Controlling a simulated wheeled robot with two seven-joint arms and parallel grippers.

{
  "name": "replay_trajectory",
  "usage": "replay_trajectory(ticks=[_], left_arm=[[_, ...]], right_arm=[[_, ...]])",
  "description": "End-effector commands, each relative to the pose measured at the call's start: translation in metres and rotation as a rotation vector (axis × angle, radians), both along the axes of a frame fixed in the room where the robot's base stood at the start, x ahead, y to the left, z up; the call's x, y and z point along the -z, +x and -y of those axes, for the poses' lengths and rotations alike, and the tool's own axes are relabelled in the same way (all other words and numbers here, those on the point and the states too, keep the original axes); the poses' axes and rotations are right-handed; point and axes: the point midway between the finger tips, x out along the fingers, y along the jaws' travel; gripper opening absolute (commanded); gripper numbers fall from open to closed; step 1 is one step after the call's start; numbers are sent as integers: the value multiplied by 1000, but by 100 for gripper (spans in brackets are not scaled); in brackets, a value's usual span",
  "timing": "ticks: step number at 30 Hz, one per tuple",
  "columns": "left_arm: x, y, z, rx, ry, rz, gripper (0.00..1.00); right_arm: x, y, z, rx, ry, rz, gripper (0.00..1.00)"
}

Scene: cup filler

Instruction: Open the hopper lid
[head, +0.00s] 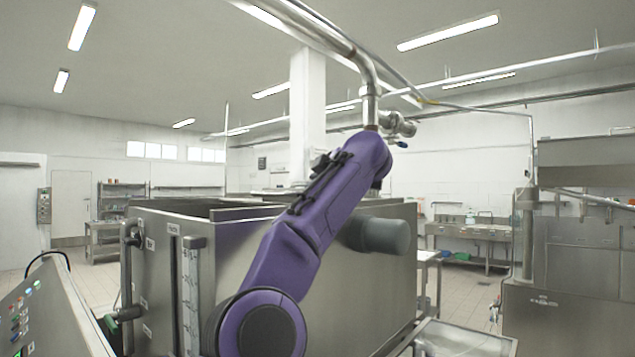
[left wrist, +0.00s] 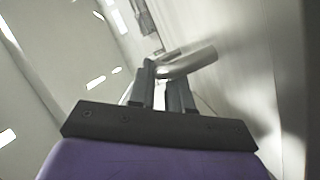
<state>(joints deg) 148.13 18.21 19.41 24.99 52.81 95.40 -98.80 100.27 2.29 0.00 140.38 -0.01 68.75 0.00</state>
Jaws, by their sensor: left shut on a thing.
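The hopper is the large steel box (head: 345,285) in front of me in the head view. Its top rim (head: 170,210) shows at the left. My purple arm covers much of the top, so I cannot tell there how the lid stands. In the left wrist view my left gripper (left wrist: 162,82) is shut on a curved, shiny metal handle (left wrist: 195,61). A broad pale metal surface (left wrist: 245,70) lies beside the handle; I cannot tell if it is the lid. My right gripper is not in view.
A pipe (head: 369,105) with a valve hangs close above my arm. A control panel (head: 40,315) stands at the lower left. A steel machine (head: 575,280) stands at the right, and a sink bench (head: 475,235) at the back. Open floor lies between them.

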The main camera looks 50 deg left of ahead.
Motion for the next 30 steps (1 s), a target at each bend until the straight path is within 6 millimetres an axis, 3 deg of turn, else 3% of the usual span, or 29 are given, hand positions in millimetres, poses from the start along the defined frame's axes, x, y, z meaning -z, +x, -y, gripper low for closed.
replay_trajectory(ticks=[4,5,6,7,17,30], left_arm=[[2,2,1,4,-4,-2,0],[2,2,1,4,-4,-2,25],[2,2,1,4,-4,-2,38],[2,2,1,3,-4,-1,40],[0,-1,4,-1,-1,0,40],[-18,-16,91,2,-1,-3,40]], right_arm=[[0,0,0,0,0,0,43],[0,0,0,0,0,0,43],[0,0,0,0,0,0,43],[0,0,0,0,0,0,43],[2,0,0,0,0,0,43],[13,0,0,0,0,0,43]])
